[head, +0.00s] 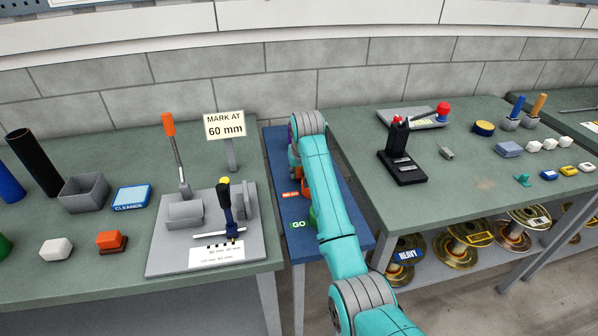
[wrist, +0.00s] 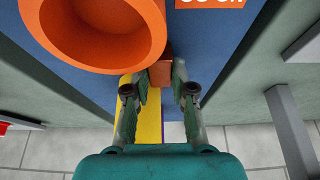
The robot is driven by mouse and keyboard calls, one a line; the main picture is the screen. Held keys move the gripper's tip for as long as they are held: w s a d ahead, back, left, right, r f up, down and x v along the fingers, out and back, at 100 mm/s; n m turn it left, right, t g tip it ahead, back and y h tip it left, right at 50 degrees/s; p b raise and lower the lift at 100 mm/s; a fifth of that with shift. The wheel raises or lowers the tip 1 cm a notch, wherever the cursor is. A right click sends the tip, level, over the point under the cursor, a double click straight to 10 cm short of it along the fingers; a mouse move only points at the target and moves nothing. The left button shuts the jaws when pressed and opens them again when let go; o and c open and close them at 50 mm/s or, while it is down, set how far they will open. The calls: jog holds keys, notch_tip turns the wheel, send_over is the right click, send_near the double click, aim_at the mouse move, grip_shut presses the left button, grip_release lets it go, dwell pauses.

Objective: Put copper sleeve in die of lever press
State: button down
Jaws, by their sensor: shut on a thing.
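My gripper (wrist: 160,80) is shut on a small copper-coloured piece (wrist: 160,72), which looks like the copper sleeve. Only one face of the piece shows between the fingertips, so its full shape is hidden. It is close beside the rim of an orange round bin (wrist: 150,45); I cannot tell if they touch. In the head view my arm hides the gripper and sleeve above the blue stand (head: 277,165). On the right bench are a black upright device with red on top (head: 399,155) and a red-knobbed lever (head: 443,110). I cannot tell which is the lever press, and no die is clear.
The left bench has a grey marking fixture (head: 160,262) with an orange-handled lever (head: 169,125) and a "MARK AT 60 mm" sign (head: 225,124). A GO label (head: 299,224) marks the blue stand. A gap separates the benches. The right bench's front left is bare.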

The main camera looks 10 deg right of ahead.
jog(key=shift+f, duration=0.1)
jog(key=c, duration=1)
grip_release()
